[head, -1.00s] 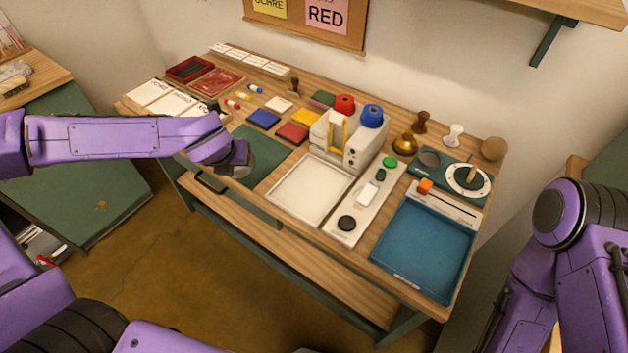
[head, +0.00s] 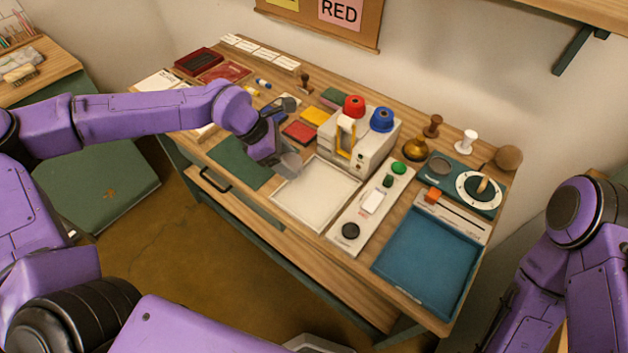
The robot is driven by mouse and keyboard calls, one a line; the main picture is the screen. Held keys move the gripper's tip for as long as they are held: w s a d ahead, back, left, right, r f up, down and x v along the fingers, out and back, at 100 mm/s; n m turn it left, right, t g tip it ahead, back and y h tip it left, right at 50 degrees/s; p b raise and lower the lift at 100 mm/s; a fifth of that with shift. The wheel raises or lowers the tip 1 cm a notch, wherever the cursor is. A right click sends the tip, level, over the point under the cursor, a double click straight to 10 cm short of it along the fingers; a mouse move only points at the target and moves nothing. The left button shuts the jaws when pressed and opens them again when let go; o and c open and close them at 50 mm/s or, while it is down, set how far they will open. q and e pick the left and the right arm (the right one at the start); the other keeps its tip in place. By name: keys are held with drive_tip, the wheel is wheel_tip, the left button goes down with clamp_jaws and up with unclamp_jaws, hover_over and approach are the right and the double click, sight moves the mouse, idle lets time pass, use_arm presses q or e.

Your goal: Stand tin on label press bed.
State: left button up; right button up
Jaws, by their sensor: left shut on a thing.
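My left gripper (head: 277,150) is above the workbench, between the green mat and the white square tray. It is shut on a small grey round tin (head: 289,165), partly hidden by the fingers and held near the tray's upper left corner. No label marks the label press bed. The white machine (head: 372,148) with red and blue spools and a yellow front piece stands right of the gripper. The pale square tray (head: 318,196) lies in front of it. My right arm shows at the right edge, but its gripper is out of view.
A control strip (head: 352,215) with buttons, a blue tray (head: 425,262) and a dial plate (head: 462,180) fill the right side. Wooden and white stamps (head: 466,141) stand behind. Coloured pads (head: 300,132) lie behind my left gripper. The green mat (head: 238,165) is bare.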

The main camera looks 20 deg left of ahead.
use_arm(q)
drive_tip(key=x, duration=0.3)
drive_tip(key=d+x, duration=0.1)
drive_tip(key=x, duration=0.2)
drive_tip(key=d+r+p+x, duration=0.1)
drive_tip(key=x, duration=0.2)
drive_tip(key=shift+w+a, duration=0.1)
drive_tip(key=shift+w, duration=0.05)
wheel_tip(320, 180, down, 3)
drive_tip(key=shift+a+r, duration=0.1)
drive_tip(key=o, duration=1.1)
drive_tip(key=v, duration=1.2)
drive_tip(key=shift+w+r+b, duration=0.1)
drive_tip(key=shift+b, duration=0.25)
